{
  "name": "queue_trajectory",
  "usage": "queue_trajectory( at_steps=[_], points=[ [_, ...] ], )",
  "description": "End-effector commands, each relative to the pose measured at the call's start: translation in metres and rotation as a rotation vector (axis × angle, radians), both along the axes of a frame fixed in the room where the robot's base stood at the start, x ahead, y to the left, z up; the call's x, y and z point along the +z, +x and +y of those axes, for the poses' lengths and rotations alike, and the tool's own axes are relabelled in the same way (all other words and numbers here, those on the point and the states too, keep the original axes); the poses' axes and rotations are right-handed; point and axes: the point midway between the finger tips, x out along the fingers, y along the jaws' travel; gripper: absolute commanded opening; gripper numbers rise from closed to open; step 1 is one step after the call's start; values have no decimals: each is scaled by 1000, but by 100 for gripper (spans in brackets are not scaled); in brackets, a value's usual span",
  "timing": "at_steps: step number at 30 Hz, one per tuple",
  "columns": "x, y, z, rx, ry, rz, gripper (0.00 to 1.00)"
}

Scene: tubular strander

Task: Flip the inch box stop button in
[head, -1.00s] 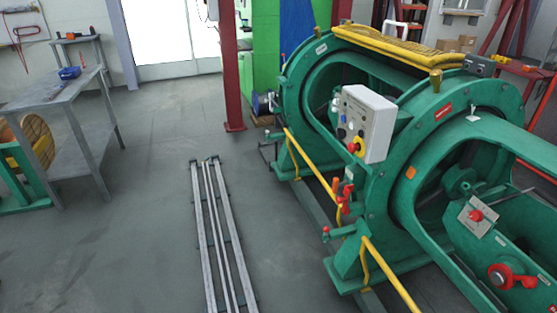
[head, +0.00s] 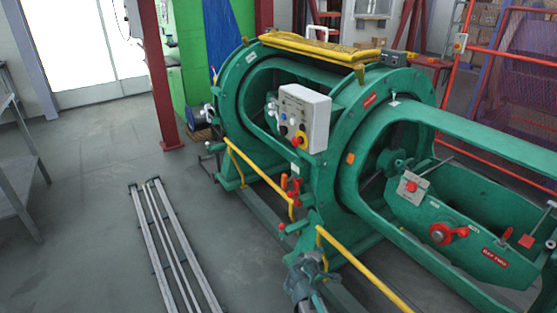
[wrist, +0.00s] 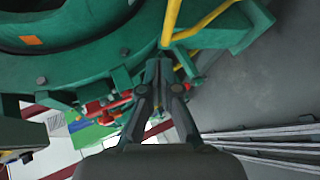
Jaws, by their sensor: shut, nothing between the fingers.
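A pale grey control box (head: 303,118) is mounted on the green strander in the head view, with several knobs on its front. A red stop button with a yellow collar (head: 299,140) is at its lower part; whether it is pushed in is too small to tell. My gripper (wrist: 160,66) is shut and empty in the wrist view, beside the yellow rail. In the head view my gripper (head: 307,278) is low at the bottom centre, below and apart from the box. The control box is not visible in the wrist view.
A yellow handrail (head: 258,172) runs along the strander's front, near red handles (head: 293,190). A small plate with a red knob (head: 411,188) is inside the cradle on the right. Long metal rails (head: 170,245) lie on the floor, with clear floor around them.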

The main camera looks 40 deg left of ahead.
Motion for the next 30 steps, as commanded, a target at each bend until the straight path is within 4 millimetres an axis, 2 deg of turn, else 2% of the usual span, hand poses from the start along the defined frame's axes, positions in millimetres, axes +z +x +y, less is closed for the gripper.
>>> queue_trajectory(
  at_steps=[1,5,6,12,15,18,21,30],
  points=[
    [39,-4,19,31,11,-42,0],
    [119,-18,58,99,29,-147,0],
    [144,-23,69,118,36,-180,0],
    [254,-52,112,200,66,-325,0],
    [294,-66,126,227,79,-379,0],
    [322,-76,135,246,87,-417,0],
    [338,-82,139,256,92,-440,0],
    [344,-84,141,260,93,-449,0]
  ],
)
